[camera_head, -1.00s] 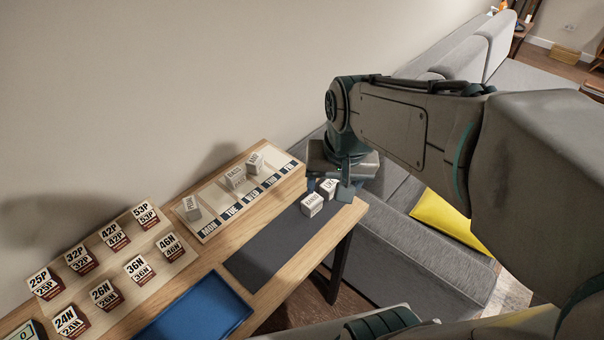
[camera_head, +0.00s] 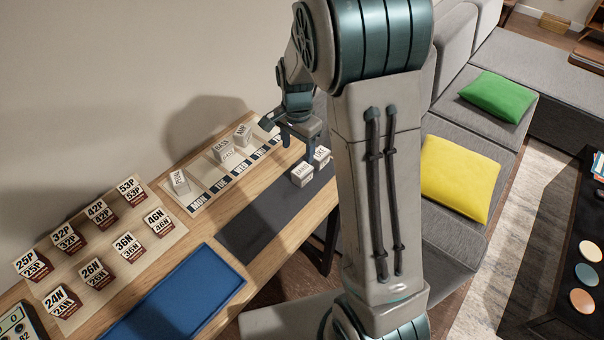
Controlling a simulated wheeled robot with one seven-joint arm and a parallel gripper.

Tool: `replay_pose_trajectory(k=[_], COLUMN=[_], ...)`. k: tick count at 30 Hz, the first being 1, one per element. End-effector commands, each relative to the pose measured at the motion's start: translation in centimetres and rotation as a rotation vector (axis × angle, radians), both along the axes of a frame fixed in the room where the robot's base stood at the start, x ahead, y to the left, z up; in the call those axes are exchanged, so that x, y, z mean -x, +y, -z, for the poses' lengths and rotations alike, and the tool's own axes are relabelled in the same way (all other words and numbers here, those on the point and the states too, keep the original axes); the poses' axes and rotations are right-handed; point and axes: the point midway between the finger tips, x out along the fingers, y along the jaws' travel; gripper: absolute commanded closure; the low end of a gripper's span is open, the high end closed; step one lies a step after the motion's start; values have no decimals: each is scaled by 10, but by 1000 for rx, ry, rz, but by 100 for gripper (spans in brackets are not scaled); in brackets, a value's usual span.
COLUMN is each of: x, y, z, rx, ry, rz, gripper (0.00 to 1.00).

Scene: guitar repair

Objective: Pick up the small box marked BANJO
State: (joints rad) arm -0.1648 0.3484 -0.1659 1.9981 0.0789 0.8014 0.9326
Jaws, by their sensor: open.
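Two small white boxes stand on the dark mat (camera_head: 250,228) near the table's right end. The front one, whose small label seems to read BANJO (camera_head: 302,176), is just left of the other box (camera_head: 322,158), whose label looks like UKE. My gripper (camera_head: 299,144) is open and empty, above and behind these two boxes, close to the right end of the day-marked tray. One finger hangs just above the box pair. The exact gap between the fingers and the boxes is hard to judge.
The day-marked tray (camera_head: 207,200) holds a box (camera_head: 180,183) at MON, one reading BASS (camera_head: 225,153) and one reading AMP (camera_head: 243,136). Several numbered boxes fill a board (camera_head: 160,240) at left. A blue tray (camera_head: 175,300) lies in front. A grey sofa (camera_head: 455,135) stands right.

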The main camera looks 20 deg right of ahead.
Motion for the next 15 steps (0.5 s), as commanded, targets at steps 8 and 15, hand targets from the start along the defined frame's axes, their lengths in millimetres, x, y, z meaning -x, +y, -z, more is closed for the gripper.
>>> replay_pose_trajectory(k=[8, 15], x=[1, 1], y=[-1, -7], z=[41, 59], rx=[0, 0], ry=[2, 4], rz=[0, 1], gripper=[38, 38])
